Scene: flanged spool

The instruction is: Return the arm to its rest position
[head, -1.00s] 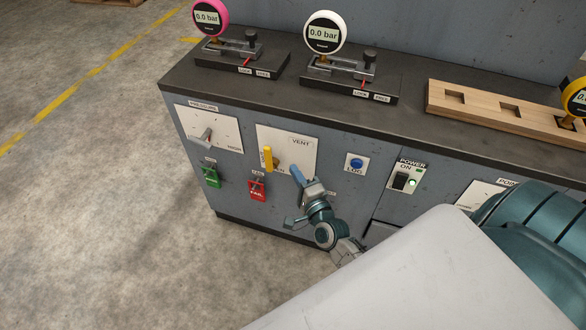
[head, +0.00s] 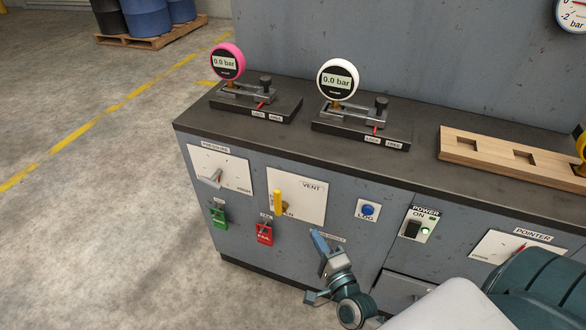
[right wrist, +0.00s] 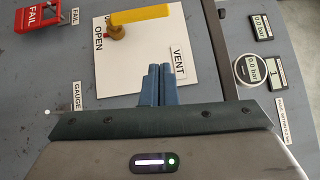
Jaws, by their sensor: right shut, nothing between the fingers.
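My right gripper (head: 317,240) is in front of the cabinet, just below the lower right of the white VENT panel (head: 312,205). Its blue fingers are shut together with nothing between them. In the right wrist view the closed fingers (right wrist: 158,78) overlap the edge of the VENT panel (right wrist: 135,60). The yellow vent handle (head: 278,202) stands upright in the head view, apart from the fingers; it also shows in the right wrist view (right wrist: 140,15). My left gripper is not in view.
The cabinet front carries a pressure lever (head: 212,178), green tag (head: 218,217), red FAIL tag (head: 265,234), blue LOG button (head: 368,210) and power switch (head: 412,229). Pink (head: 227,62) and white (head: 338,80) gauges stand in clamps on top. Open floor lies left.

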